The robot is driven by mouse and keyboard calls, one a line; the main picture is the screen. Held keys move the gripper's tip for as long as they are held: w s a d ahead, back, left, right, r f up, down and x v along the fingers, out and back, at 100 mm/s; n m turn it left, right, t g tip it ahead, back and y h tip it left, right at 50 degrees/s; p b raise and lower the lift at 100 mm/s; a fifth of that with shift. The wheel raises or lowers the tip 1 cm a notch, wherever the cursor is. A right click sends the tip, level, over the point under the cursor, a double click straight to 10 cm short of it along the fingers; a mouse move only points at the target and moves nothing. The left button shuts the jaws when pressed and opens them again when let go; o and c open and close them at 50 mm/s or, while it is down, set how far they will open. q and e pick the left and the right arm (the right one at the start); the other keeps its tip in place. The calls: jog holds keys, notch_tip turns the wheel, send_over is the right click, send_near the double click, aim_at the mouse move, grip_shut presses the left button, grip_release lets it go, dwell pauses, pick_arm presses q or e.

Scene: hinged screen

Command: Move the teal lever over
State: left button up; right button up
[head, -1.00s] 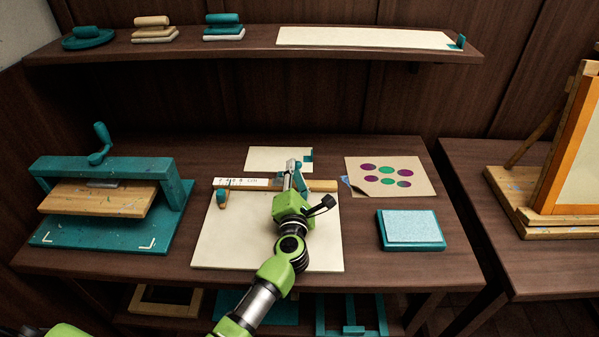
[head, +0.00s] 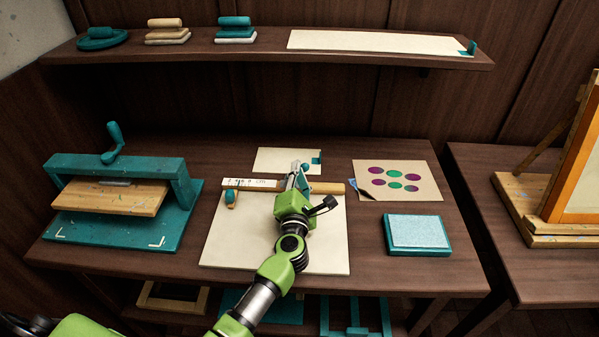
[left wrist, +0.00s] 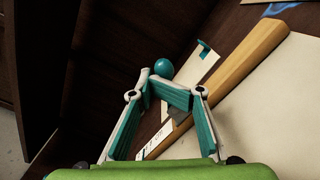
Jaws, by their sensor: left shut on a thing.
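The teal lever shows as a rounded teal knob (head: 305,168) at the far side of the wooden bar (head: 326,188), near its middle. In the left wrist view the knob (left wrist: 163,67) sits just beyond my fingertips. My left gripper (head: 299,171) is over the bar and is shut on the lever; its fingers hide the lever's lower part. The fingers (left wrist: 156,85) also show in the left wrist view, tips close together. The bar crosses the back of a pale board (head: 227,248). My right gripper is not in view.
A teal press (head: 187,203) stands at the left. A teal-edged pad (head: 418,251) and a card with coloured dots (head: 427,191) lie at the right. A pale card (head: 270,160) lies behind the bar. A shelf (head: 370,62) runs above the table's back.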

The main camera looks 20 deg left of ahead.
pick_arm(q)
jog(key=shift+s+a+r+p, duration=0.2)
jog(key=shift+a+r+p, duration=0.4)
jog(key=shift+a+p, duration=0.15)
jog(key=o, duration=1.2)
jog(key=shift+s+d+f, duration=0.1)
jog(key=shift+s, duration=0.2)
jog(key=v, duration=1.1)
jog(key=shift+w, duration=0.1)
jog(key=shift+s+d, duration=0.15)
jog(key=shift+s, duration=0.2)
